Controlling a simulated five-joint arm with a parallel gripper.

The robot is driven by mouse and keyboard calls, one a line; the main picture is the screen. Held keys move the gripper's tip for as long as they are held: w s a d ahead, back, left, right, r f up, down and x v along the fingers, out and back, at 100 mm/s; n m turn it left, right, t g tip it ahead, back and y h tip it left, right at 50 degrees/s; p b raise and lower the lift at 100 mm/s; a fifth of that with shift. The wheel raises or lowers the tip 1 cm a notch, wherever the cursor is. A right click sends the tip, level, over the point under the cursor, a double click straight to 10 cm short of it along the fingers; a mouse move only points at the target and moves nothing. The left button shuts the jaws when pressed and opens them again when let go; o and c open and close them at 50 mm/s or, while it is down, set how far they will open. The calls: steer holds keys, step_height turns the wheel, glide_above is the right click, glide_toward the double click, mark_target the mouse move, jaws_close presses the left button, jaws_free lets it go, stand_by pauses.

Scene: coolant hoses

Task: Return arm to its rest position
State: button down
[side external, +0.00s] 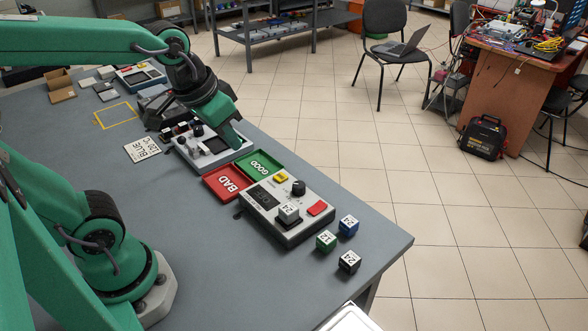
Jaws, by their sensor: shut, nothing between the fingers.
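My green gripper (232,138) points down over a light grey device (212,155) with knobs and a dark panel, near the table's far edge. Its fingers look closed and I see nothing held in them. I cannot tell whether the tip touches the device or hangs just above it. The rest of my arm reaches in from the upper left.
A red BAD tray (222,184) and green GOOD tray (262,165) lie beside a tester (290,212) with a labelled cube (288,212) on it.

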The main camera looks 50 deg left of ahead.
steer(key=shift+t, duration=0.6)
steer(key=shift+s+a+r, duration=0.1)
steer(key=shift+s+a, duration=0.2)
steer(key=shift+s, duration=0.7)
steer(key=shift+s+a, duration=0.25)
steer(key=shift+s, duration=0.75)
